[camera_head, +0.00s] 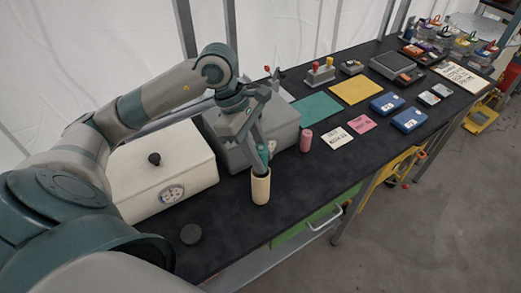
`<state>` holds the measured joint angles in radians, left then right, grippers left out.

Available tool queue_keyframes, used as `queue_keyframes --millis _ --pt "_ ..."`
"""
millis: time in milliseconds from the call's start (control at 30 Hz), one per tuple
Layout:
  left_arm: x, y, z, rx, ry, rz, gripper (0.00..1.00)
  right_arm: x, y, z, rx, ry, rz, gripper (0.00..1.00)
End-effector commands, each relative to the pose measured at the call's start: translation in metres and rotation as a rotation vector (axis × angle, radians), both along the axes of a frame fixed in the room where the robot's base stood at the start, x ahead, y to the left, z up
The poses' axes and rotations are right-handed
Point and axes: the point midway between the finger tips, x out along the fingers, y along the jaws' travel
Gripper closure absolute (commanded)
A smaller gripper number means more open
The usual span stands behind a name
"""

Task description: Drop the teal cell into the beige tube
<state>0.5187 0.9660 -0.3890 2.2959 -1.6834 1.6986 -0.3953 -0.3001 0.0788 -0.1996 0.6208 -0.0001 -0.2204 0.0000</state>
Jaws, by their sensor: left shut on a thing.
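The beige tube (260,188) stands upright near the front edge of the dark table. My left gripper (259,146) points down above the tube and is shut on the teal cell (262,155). The teal cell is upright, with its lower end at the tube's mouth; I cannot tell how far inside it is. My fingers partly hide the cell. My right gripper is not in view.
A pink cylinder (306,141) stands right of the tube. A grey box (228,148) and a white box with a dial (150,178) stand behind and left. A dark round cap (191,234) lies in front. Cards, mats and blue boxes lie farther right.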

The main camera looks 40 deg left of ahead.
Motion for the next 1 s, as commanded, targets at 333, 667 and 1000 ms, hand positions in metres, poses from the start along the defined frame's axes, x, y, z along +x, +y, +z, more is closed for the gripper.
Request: queue_keyframes --millis 333,667,1000 --pt "0.0 0.0 -0.018 0.0 0.0 -0.001 0.98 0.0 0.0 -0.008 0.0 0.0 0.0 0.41" --pt "0.0 0.0 -0.018 0.0 -0.001 0.0 0.98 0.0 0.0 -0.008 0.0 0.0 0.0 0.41" --pt "0.0 0.0 -0.018 0.001 -0.001 0.0 0.52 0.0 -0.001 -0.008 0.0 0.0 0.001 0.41"
